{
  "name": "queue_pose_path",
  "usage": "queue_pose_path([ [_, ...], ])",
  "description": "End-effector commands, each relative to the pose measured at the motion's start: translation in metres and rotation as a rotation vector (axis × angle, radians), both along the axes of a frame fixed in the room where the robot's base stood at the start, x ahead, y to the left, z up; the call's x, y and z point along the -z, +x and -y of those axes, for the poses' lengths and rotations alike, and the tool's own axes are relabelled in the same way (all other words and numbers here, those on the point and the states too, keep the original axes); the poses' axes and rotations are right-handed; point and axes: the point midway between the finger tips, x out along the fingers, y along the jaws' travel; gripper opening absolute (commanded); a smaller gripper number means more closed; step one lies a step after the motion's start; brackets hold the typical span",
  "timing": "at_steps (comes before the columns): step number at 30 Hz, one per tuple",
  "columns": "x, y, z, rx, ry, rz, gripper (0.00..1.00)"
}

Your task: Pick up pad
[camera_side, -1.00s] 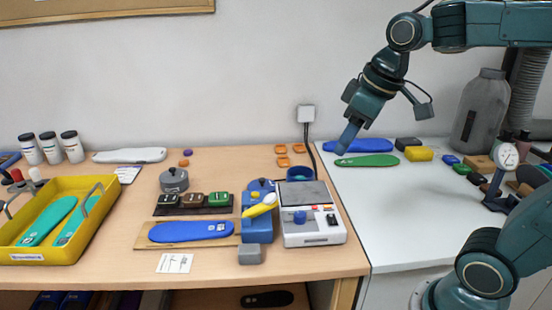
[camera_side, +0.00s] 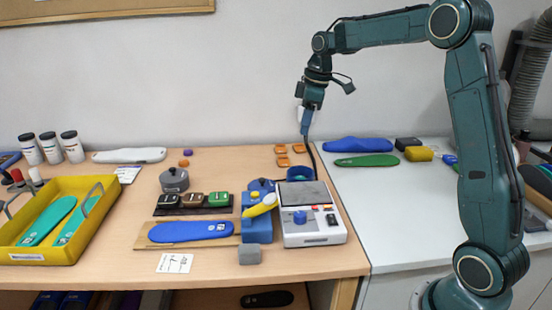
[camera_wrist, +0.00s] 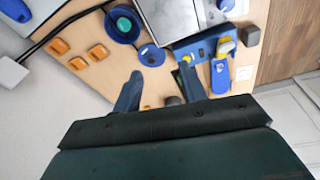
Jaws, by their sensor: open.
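Small orange pieces lie at the back of the wooden table, the only pad-like things near my gripper; I cannot tell for sure which thing is the pad. They are the back left piece (camera_side: 281,148), the back right piece (camera_side: 299,148) and the front piece (camera_side: 283,161). They also show at the upper left of the wrist view (camera_wrist: 77,63). My gripper (camera_side: 305,132) points down above the table's back right part, above and right of them. In the wrist view its two fingers (camera_wrist: 160,70) are apart, with bare table visible between them.
A blue bowl (camera_side: 299,174) and a white device with a grey plate (camera_side: 313,230) stand close by. Left of these are a blue stand (camera_side: 257,230), a blue insole (camera_side: 192,231), small blocks on a dark tray (camera_side: 193,211) and a yellow bin (camera_side: 92,253).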

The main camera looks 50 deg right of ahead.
Motion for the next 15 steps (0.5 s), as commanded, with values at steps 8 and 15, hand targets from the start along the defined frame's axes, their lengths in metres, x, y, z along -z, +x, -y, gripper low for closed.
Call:
queue_pose_path([
  [8,0.051,0.032,0.057,-0.106,0.01,-0.044,0.42],
  [15,0.086,0.045,0.092,-0.18,0.018,-0.063,0.42],
])
